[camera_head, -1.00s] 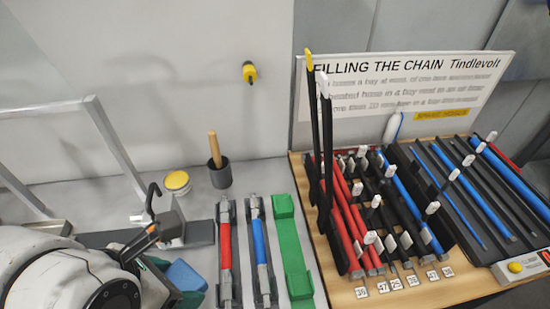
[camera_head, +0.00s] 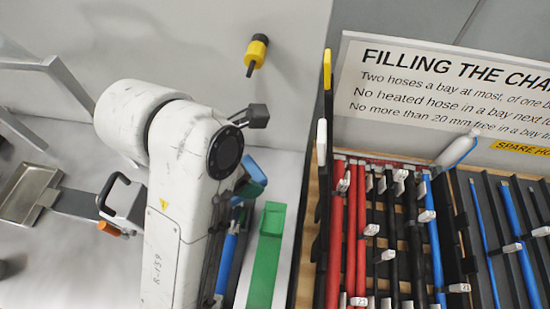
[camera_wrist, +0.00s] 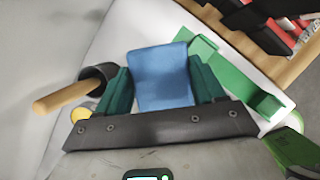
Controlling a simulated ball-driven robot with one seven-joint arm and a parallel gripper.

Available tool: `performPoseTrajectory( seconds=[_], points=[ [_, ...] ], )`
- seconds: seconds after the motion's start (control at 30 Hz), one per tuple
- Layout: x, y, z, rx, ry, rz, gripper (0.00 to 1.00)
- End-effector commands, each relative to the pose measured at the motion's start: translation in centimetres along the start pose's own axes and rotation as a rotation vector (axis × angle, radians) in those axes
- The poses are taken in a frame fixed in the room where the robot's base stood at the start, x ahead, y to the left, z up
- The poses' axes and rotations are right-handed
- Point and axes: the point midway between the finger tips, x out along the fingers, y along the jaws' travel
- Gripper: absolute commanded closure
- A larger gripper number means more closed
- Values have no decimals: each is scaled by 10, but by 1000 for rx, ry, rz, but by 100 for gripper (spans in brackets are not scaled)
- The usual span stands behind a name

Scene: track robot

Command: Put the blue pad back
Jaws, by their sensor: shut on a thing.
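The blue pad (camera_wrist: 162,78) is between the two teal fingers of my gripper (camera_wrist: 161,84) in the wrist view, and the gripper is shut on it. In the head view the blue pad (camera_head: 253,171) shows beside the right side of my white arm, which hides most of my gripper. The pad is above the bench, close to the back end of a long green block (camera_head: 266,255). The green block also shows behind the pad in the wrist view (camera_wrist: 245,84).
A rack of red, black and blue hoses (camera_head: 390,235) with a sign (camera_head: 450,95) behind it stands right. A blue hose (camera_head: 228,262) lies left of the green block. A metal tray (camera_head: 28,192) is far left.

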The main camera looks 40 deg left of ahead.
Motion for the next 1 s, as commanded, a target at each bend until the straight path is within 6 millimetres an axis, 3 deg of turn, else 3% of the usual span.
performPoseTrajectory(
  seconds=[0.3,0.53,0.87,1.0],
  points=[
    [44,22,40,1,5,-5,56],
    [91,34,49,0,4,-2,56],
    [116,41,56,0,2,-1,56],
    [133,40,47,-2,2,-3,56]
  ],
)
